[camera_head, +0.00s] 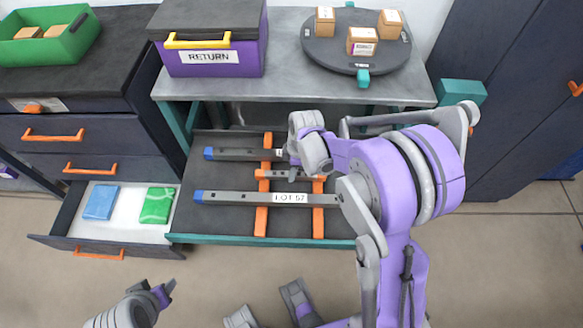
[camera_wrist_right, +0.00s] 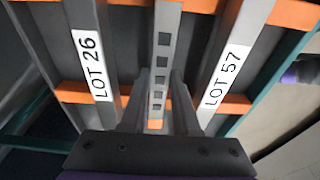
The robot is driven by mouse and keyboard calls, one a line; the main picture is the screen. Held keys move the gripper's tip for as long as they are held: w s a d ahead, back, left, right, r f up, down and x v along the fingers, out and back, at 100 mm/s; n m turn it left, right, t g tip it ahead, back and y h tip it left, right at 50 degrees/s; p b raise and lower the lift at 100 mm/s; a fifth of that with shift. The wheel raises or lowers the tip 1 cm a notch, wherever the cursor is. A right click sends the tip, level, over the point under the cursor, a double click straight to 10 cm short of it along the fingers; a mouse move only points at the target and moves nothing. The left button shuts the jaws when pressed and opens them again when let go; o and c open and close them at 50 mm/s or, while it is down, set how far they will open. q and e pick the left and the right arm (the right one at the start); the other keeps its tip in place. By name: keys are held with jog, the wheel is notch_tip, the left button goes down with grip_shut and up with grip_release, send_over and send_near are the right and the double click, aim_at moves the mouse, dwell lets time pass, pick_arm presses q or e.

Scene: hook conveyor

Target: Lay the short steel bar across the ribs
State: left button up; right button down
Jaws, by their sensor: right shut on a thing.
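The short steel bar (camera_head: 283,174), grey with square holes and an orange end, lies between two longer bars and spans the two orange ribs (camera_head: 262,221). Whether it touches the ribs or hangs just above them I cannot tell. My right gripper (camera_head: 294,172) is shut on it; in the right wrist view the bar (camera_wrist_right: 162,60) runs between the two fingers (camera_wrist_right: 160,105), with orange ribs (camera_wrist_right: 235,104) crossing below. My left gripper (camera_head: 166,291) is low at the left, away from the ribs; its opening is unclear.
Long bars LOT 57 (camera_head: 240,197) and LOT 26 (camera_wrist_right: 84,25) flank the short bar closely. The LOT 57 bar has a blue end. An open drawer (camera_head: 127,219) with blue and green packets stands left. A grey table (camera_head: 285,65) with a purple RETURN bin (camera_head: 187,61) and a turntable (camera_head: 325,54) overhangs behind.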

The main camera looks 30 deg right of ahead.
jog(key=shift+f, duration=0.35)
jog(key=c, duration=0.6)
grip_release()
jog(key=r, duration=0.3)
jog(key=d+r+p, duration=0.1)
jog(key=r, duration=0.3)
jog(key=r+p, duration=0.1)
jog(key=r, duration=0.2)
jog(key=shift+s+d+r, duration=0.15)
jog(key=shift+s+r, duration=0.25)
